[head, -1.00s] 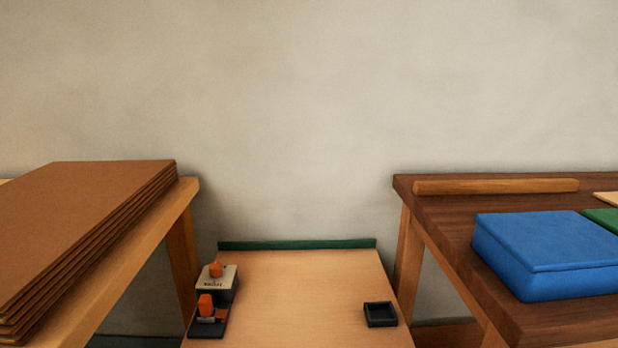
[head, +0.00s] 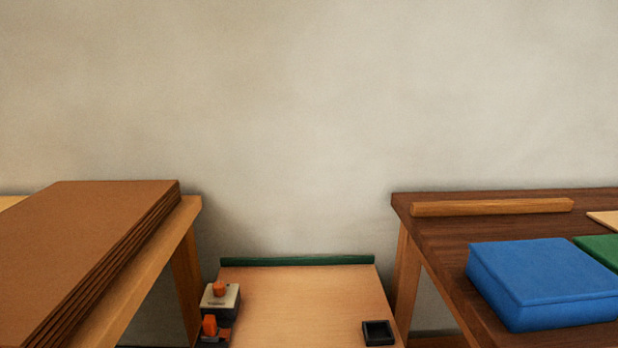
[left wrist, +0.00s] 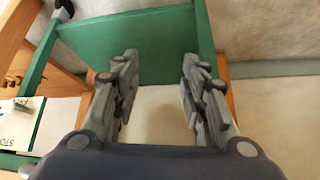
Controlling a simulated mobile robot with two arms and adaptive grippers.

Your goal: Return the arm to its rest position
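My left gripper (left wrist: 158,95) shows in the left wrist view, with its two grey fingers spread apart and nothing between them. Behind the fingers is a green panel (left wrist: 150,50) with a pale floor below it. No arm or gripper of mine shows in the head view. My right gripper is in neither view.
A low wooden table (head: 300,295) with a green back strip (head: 298,261) holds two small devices with orange knobs (head: 220,295) and a black tray (head: 378,333). Brown boards (head: 90,235) lie stacked at left. A dark table (head: 440,240) at right holds a blue box (head: 540,280).

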